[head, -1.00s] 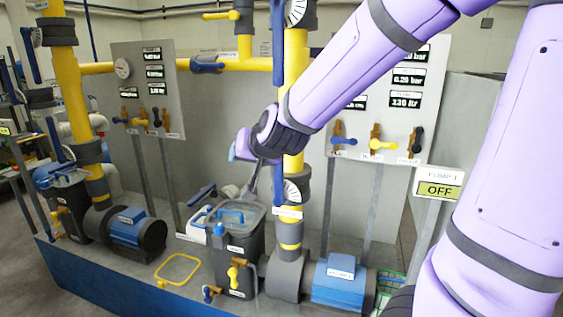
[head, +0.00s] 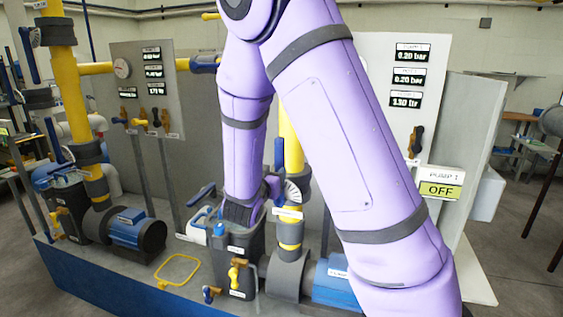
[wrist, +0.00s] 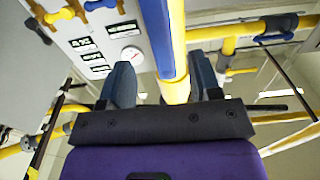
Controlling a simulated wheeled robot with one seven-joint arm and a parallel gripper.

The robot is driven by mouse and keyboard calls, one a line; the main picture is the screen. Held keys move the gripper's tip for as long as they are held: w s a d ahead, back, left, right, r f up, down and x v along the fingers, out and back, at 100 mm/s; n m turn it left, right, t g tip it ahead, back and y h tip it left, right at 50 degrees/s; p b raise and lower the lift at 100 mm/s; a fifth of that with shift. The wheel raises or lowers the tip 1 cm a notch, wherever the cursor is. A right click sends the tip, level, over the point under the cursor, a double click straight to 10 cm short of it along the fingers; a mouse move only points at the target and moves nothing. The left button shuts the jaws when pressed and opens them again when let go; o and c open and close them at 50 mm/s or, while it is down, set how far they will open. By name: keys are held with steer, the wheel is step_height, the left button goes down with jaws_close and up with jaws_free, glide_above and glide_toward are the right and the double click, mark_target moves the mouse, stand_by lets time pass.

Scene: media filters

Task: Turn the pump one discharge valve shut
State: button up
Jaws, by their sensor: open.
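A valve with a white dial (head: 292,192) sits low on the yellow pipe (head: 290,150) above the blue pump at the right. Part of a blue lever (head: 278,153) stands upright beside that pipe. In the wrist view, a long blue lever (wrist: 156,30) runs beside a yellow pipe (wrist: 177,45), just beyond my gripper (wrist: 163,72). My gripper is open, its two dark fingers apart on either side of the pipe's line. Contact cannot be told. In the head view my fingers are hidden by my wrist, just left of the dial. The valve's label is unreadable.
A lidded dark strainer pot (head: 238,265) stands below my wrist. A blue pump (head: 335,280) is partly behind my arm. A sign (head: 440,188) reads PUMP 1 OFF. A gauge panel (head: 385,70) stands behind, partly covered. A yellow loop (head: 178,270) lies on the skid.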

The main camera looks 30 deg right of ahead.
mark_target(281, 161)
steer(key=x, duration=0.9)
steer(key=shift+w+d, duration=0.2)
steer(key=shift+d, duration=0.05)
steer(key=shift+c, duration=0.2)
jaws_close()
